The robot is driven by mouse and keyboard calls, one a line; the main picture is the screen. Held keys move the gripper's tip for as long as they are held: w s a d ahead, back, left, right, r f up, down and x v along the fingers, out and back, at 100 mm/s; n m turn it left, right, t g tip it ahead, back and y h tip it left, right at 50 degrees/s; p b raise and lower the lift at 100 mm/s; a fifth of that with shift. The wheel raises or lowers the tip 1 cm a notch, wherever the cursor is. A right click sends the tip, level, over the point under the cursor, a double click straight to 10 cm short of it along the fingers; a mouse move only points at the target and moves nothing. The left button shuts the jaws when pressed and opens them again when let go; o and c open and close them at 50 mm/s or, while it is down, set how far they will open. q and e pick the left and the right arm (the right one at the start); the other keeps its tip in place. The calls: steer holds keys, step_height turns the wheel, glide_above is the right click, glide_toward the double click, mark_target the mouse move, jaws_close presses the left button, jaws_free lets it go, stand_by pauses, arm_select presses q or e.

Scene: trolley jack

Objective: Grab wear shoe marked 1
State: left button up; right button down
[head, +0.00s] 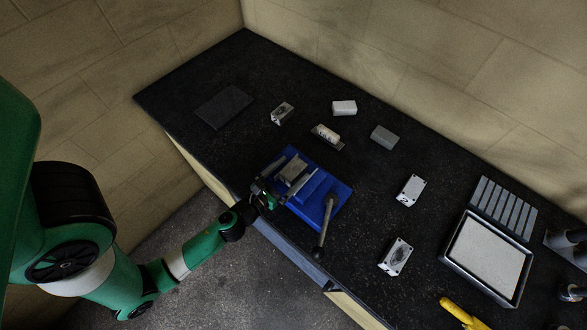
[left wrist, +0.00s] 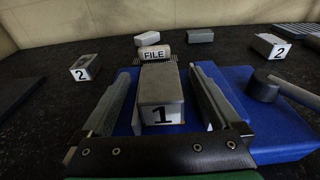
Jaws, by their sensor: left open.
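The grey wear shoe marked 1 (left wrist: 158,85) sits on the blue fixture (head: 333,189) at the table's near edge, its black 1 on a white label facing the left wrist camera. It also shows in the head view (head: 292,168). My left gripper (head: 289,176) is open, with one long grey finger on each side of the shoe. In the left wrist view (left wrist: 160,72) gaps show between the shoe and both fingers. Two blocks marked 2 (left wrist: 85,68) (left wrist: 270,46) stand to the left and right, farther back. My right gripper is not seen.
A block marked FILE (left wrist: 153,54) stands behind the fixture. Plain blocks (head: 344,107) (head: 384,137) lie farther back. A pale-filled tray (head: 452,262), a slotted plate (head: 503,205) and a yellow item (head: 462,314) are at the right.

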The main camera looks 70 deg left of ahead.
arm_select(q)
jaws_close()
steer(key=shift+r, duration=0.1)
stand_by(0.7)
